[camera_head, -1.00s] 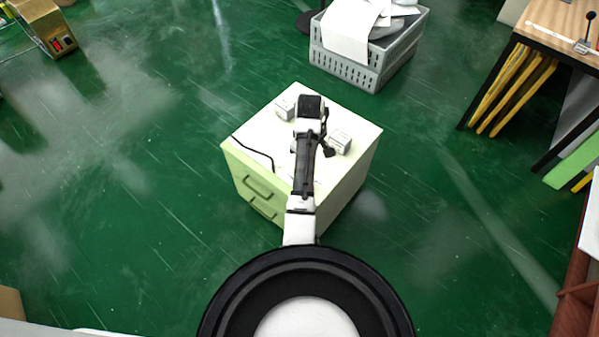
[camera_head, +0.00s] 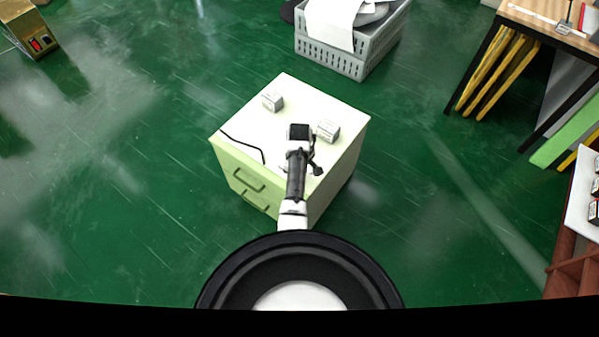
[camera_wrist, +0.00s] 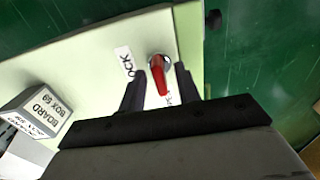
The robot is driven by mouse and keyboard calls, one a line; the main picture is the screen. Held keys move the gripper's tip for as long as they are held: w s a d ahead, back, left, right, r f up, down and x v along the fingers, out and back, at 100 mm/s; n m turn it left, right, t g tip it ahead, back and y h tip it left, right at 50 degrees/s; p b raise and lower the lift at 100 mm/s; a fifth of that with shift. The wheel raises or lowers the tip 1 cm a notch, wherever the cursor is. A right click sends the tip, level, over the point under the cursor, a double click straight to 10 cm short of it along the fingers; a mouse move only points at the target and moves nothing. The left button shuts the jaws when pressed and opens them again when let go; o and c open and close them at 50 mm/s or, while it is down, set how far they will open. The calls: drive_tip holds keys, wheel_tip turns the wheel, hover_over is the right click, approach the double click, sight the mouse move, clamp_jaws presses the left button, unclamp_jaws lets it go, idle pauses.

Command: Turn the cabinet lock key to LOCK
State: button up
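The pale cream-green cabinet (camera_head: 300,100) stands on the floor below my arm in the head view. The wrist view shows its top (camera_wrist: 85,55) with a red key (camera_wrist: 160,80) in a round silver lock. A white label (camera_wrist: 126,61) ending in "OCK" lies left of the key. A second label (camera_wrist: 169,99) at the key's lower end is mostly hidden. My gripper (camera_wrist: 160,72) is open, with one dark finger on each side of the key. A gap shows on both sides, though contact lower down is hidden. In the head view my arm hides the lock.
Two small grey boxes, left (camera_head: 272,102) and right (camera_head: 328,130), sit on the cabinet top. The wrist view shows a box (camera_wrist: 42,108) marked "BOARD BOX 59". A grey crate (camera_head: 345,58) stands behind; green floor surrounds the cabinet.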

drive_tip(key=shift+f, duration=0.1)
drive_tip(key=shift+c, duration=0.4)
clamp_jaws()
drive_tip(key=shift+m, duration=0.3)
drive_tip(key=m+p, duration=0.1)
drive_tip(key=m, duration=0.1)
drive_tip(key=shift+m+p, duration=0.35)
drive_tip(key=shift+m, duration=0.05)
drive_tip(key=m+p, duration=0.1)
drive_tip(key=m, duration=0.4)
drive_tip(key=shift+p, duration=0.35)
drive_tip(key=m+p, duration=0.1)
drive_tip(key=m, duration=0.4)
drive_tip(key=shift+m+p, duration=0.3)
drive_tip(key=shift+m, duration=1.9)
